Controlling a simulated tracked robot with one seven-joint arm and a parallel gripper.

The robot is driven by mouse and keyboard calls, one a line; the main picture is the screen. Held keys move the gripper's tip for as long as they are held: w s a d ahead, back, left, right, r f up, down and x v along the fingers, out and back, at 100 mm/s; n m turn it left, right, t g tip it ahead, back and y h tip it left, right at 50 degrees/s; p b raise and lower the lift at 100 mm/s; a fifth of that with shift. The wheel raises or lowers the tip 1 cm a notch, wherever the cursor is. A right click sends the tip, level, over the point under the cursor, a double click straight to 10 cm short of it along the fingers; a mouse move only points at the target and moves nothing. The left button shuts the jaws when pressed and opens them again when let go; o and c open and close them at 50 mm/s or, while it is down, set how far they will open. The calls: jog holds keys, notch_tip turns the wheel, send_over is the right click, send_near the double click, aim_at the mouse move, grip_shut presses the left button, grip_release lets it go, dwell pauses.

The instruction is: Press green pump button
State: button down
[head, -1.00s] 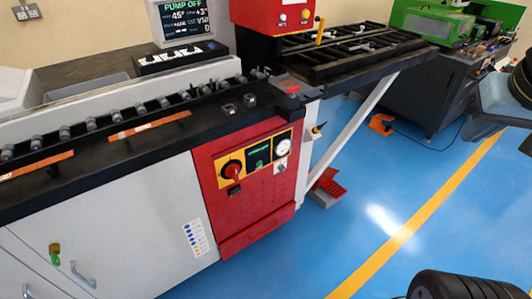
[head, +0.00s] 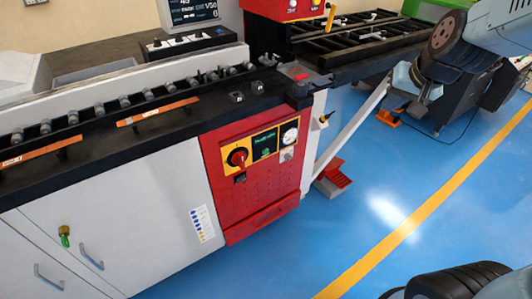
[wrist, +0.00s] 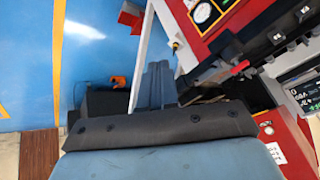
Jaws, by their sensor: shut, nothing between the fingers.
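The red control panel (head: 255,170) is on the front of the white machine. A yellow-edged plate on it holds a red rotary knob (head: 238,157), a dark square with small green marks (head: 265,143) and a round gauge (head: 290,136). I cannot make out a distinct green pump button. The gauge also shows in the wrist view (wrist: 203,13). My gripper (wrist: 154,84) is shut and empty, with its fingers together in the wrist view. In the head view my arm's end is at the upper right, apart from the panel.
A red box with small round controls (head: 291,9) stands above the bench. The display (head: 192,10) is partly cut off. A white diagonal brace (head: 350,133) and a red foot pedal (head: 335,176) are right of the panel.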

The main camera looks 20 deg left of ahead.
aim_at(266, 152)
jog(key=w+a+f+t+h, duration=0.1)
jog(key=w+a+f, duration=0.3)
jog(key=a+f, duration=0.45)
jog(key=w+a+f, duration=0.4)
jog(key=a+f, duration=0.2)
jog(key=f, duration=0.5)
jog(key=s+a+f+n+t, duration=0.1)
jog(key=a+f+n+t, duration=0.2)
jog(key=f, duration=0.6)
jog(key=s+a+f+n+t, duration=0.2)
jog(key=a+f+n+t, duration=0.1)
jog(key=a+f, duration=0.4)
notch_tip(266, 152, down, 2)
jog(key=shift+f+t, duration=0.1)
jog(key=shift+t, duration=0.8)
jog(key=shift+s, duration=0.1)
jog(key=w+a, duration=0.5)
jog(key=a, duration=0.1)
jog(key=shift+w+a, duration=0.35)
